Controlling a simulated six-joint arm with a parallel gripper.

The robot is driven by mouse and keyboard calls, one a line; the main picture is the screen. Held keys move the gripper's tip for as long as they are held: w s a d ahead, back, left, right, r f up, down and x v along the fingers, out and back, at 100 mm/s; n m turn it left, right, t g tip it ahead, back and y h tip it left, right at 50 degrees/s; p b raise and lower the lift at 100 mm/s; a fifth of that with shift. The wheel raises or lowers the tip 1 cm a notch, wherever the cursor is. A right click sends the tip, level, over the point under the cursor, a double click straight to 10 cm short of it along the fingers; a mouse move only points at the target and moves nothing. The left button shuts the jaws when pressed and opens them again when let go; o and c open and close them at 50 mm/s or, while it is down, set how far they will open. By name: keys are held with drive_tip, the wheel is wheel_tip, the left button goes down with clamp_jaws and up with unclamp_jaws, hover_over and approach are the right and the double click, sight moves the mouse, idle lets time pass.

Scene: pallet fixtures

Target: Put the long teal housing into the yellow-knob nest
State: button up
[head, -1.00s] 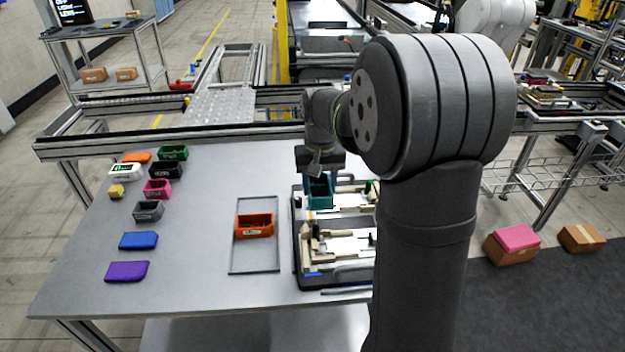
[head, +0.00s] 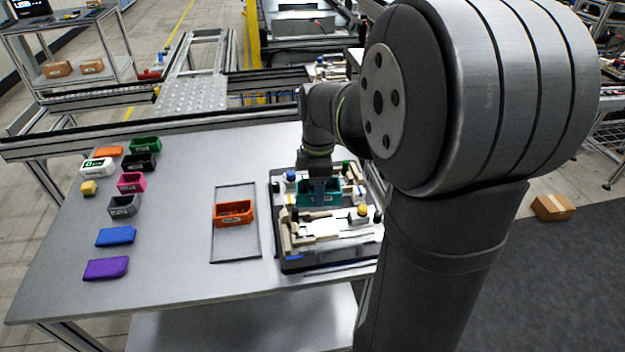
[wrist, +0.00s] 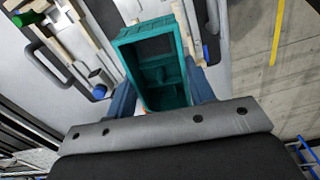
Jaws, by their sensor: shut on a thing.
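The long teal housing (head: 320,192) is an open-topped box held over the rear part of the fixture pallet. In the wrist view the housing (wrist: 150,38) sits between blue fingers. My gripper (wrist: 160,94) is shut on it. The yellow knob (head: 363,210) stands at the right, on the pallet's front nest (head: 315,235) of cream blocks, in front of the housing. The housing looks low over the rear nest; I cannot tell whether it touches anything there. The rear nest's floor is mostly hidden by the housing and gripper.
The pallet's dark rim (head: 276,240) lies right of an orange housing (head: 234,213) in a thin frame. A blue knob (head: 291,175) and a black knob (head: 377,216) stand up on the pallet.

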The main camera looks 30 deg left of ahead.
drive_tip(key=shift+s+d+f+n, duration=0.15)
drive_tip(key=shift+d+n, duration=0.15)
drive_tip(key=shift+n, duration=0.4)
drive_tip(key=shift+f, duration=3.7)
drive_tip(key=shift+f, duration=0.2)
drive_tip(key=shift+f, duration=0.65)
drive_tip(key=shift+f, duration=0.15)
drive_tip(key=o, duration=1.1)
